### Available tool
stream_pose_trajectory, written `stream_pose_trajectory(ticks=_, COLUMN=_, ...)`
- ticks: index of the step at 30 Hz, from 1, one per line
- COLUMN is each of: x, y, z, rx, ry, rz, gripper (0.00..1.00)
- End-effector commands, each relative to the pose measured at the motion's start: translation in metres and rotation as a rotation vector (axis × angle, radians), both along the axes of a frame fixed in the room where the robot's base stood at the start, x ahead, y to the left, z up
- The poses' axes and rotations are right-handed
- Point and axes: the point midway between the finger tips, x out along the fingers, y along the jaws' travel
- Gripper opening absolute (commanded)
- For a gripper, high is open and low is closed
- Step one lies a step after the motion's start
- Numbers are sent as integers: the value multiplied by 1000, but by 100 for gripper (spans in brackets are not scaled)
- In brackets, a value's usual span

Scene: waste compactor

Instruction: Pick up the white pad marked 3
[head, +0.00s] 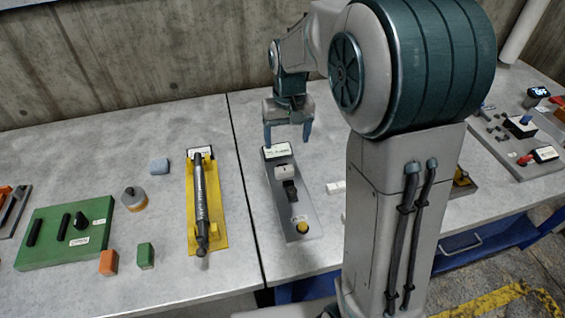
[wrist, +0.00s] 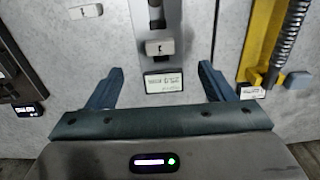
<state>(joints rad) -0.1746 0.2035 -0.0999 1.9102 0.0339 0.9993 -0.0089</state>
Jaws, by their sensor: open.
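A small white pad (wrist: 85,11) lies on the table beside a grey panel, at the upper left of the wrist view.
A yellow holder (head: 208,225) with a dark cylindrical tool stands left of the panel. A concrete wall (head: 130,50) rises behind. More devices (head: 520,127) stand at the right.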

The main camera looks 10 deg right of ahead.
Motion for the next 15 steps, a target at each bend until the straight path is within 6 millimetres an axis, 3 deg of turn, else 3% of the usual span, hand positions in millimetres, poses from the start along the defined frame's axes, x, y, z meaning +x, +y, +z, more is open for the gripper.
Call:
stream_pose_trajectory(ticks=3, x=16, y=5, z=-5, rx=-7, ry=21, rz=8, gripper=75)
stream_pose_trajectory(ticks=8, x=25, y=8, z=-12, rx=-10, ry=30, rz=12, gripper=75)
stream_pose_trajectory(ticks=15, x=25, y=8, z=-51, rx=-12, ry=36, rz=11, gripper=75)
